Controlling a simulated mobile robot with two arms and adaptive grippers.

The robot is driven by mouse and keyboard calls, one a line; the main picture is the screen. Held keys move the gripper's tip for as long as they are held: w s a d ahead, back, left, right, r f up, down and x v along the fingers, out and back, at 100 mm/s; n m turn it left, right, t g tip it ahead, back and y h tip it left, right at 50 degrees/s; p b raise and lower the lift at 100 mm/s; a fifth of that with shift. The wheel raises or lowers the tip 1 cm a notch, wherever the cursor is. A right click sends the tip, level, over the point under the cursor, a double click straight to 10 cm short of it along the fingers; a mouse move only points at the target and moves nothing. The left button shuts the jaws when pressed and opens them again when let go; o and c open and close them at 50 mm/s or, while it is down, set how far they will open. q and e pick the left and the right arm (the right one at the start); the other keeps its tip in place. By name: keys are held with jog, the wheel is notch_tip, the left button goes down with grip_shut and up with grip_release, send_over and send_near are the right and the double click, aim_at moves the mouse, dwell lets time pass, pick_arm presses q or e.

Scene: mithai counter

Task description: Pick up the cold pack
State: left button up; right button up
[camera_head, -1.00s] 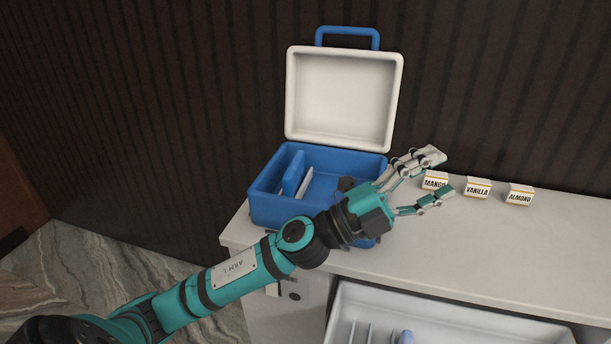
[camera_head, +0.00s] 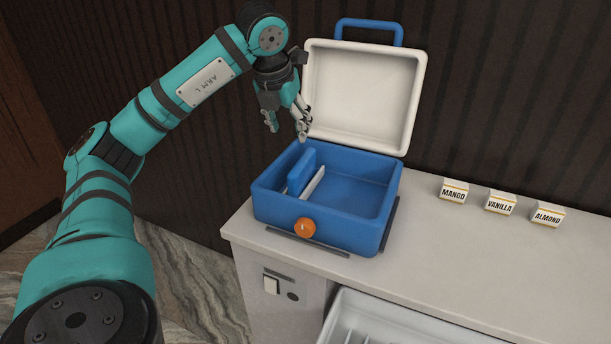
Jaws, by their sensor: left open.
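The cold pack (camera_head: 301,171) is a blue slab standing on edge in the left part of the open blue cooler box (camera_head: 345,226). A thin white divider (camera_head: 313,184) stands just to its right. My left gripper (camera_head: 287,131) is open and empty. It points down above the back left of the cooler, in front of the raised white lid (camera_head: 362,95), with its fingertips above the cold pack and apart from it. My right gripper is not in view.
Three small boxes labelled mango (camera_head: 453,192), vanilla (camera_head: 500,203) and almond (camera_head: 547,216) stand on the counter (camera_head: 440,262) at right. An orange knob (camera_head: 305,229) sits at the cooler's front. An open white drawer (camera_head: 400,325) is below.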

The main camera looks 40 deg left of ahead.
aim_at(301, 162)
pick_arm(q)
jog(key=x, duration=1)
jog(key=shift+w+d+f, duration=0.1)
jog(key=shift+d+f, duration=0.05)
jog(key=shift+f, duration=0.1)
jog(key=x, duration=0.1)
jog(key=p+x, duration=0.1)
jog(key=x, duration=0.3)
jog(key=shift+w+d+f, duration=0.15)
jog(key=shift+d, duration=0.1)
jog(key=shift+f, duration=0.25)
jog(key=shift+r, duration=0.1)
grip_shut()
